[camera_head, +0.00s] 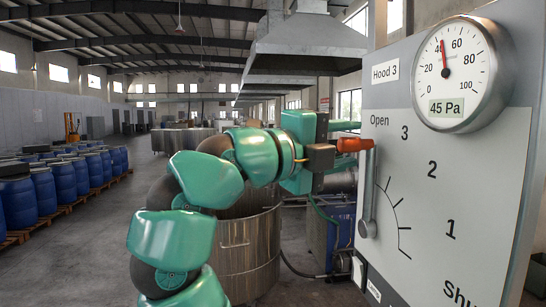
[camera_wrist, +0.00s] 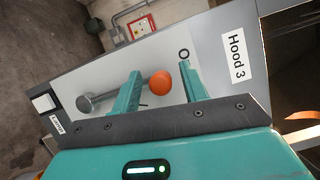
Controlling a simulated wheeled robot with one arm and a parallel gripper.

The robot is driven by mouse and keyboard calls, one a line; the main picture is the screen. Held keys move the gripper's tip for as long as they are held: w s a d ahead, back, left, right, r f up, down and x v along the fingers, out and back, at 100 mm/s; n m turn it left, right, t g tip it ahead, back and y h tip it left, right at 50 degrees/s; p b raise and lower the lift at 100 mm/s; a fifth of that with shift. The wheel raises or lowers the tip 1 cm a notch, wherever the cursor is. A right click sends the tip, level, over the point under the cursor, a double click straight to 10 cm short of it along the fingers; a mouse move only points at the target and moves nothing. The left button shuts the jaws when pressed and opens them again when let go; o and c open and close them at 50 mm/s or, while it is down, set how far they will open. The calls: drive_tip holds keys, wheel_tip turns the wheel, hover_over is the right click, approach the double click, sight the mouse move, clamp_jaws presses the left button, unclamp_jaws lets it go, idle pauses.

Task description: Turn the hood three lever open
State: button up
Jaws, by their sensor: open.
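The hood three lever is a grey bar (camera_head: 368,190) on the panel's front. It stands nearly upright from its low pivot, its top end beside the "Open" mark. Its orange handle (camera_head: 352,145) sticks out to the left at the top. In the wrist view the orange knob (camera_wrist: 160,83) and grey bar (camera_wrist: 104,97) also show. My gripper (camera_wrist: 161,72) is open, with one teal finger on each side of the knob and a visible gap to each. In the head view my gripper (camera_head: 346,126) is at the handle's height, partly hidden behind my wrist.
The panel (camera_head: 420,190) carries the "Hood 3" label and a round gauge (camera_head: 462,72) reading 45 Pa. A large steel vat (camera_head: 248,260) stands behind my arm. Blue drums (camera_head: 45,190) on pallets line the left. The floor between them is clear.

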drive_tip(key=r+b+v, duration=0.1)
drive_tip(key=b+v, duration=0.3)
drive_tip(key=v, duration=1.2)
drive_tip(key=shift+a+f, duration=0.3)
drive_tip(key=shift+f, duration=0.2)
drive_tip(key=shift+s, duration=0.1)
